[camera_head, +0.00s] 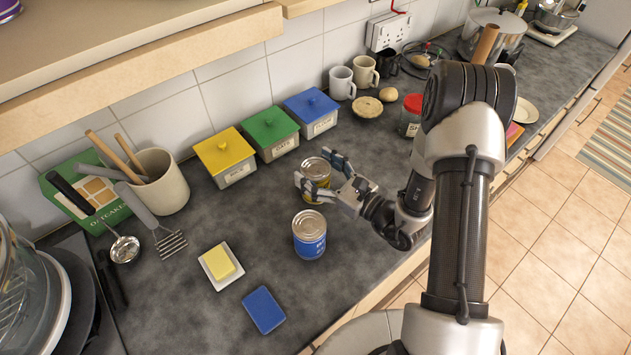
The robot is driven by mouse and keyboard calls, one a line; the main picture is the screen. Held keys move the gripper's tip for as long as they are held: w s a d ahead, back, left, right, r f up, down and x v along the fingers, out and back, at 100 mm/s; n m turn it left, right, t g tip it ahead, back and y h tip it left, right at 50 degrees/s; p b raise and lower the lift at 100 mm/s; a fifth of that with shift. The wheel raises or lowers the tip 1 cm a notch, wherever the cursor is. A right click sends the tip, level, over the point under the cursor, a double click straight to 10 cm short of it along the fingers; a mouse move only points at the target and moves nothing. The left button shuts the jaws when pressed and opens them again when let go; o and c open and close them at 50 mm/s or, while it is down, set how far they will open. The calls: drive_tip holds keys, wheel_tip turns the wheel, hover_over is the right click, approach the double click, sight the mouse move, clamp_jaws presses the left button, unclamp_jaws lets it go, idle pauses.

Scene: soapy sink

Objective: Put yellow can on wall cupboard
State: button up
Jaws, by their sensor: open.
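The yellow can (313,190) stands upright on the dark counter, with a bare metal top. My gripper (316,170) is open, coming in from the right, with its fingers around the can's upper part. The fingers hide some of the can, and I cannot tell whether they touch it. The wall cupboard (170,62) shows at the upper left as a wooden-edged board with a pale top surface, above the counter and against the tiled wall.
A blue can (309,236) stands close in front of the yellow can. Yellow (225,157), green (269,133) and blue (311,112) lidded boxes line the wall behind. A butter dish (221,265) and blue sponge (264,310) lie at the front left. A utensil crock (158,182) stands left.

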drive_tip(key=x, duration=0.4)
drive_tip(key=shift+w+a, duration=0.15)
drive_tip(key=shift+c, duration=0.2)
clamp_jaws()
idle(0.7)
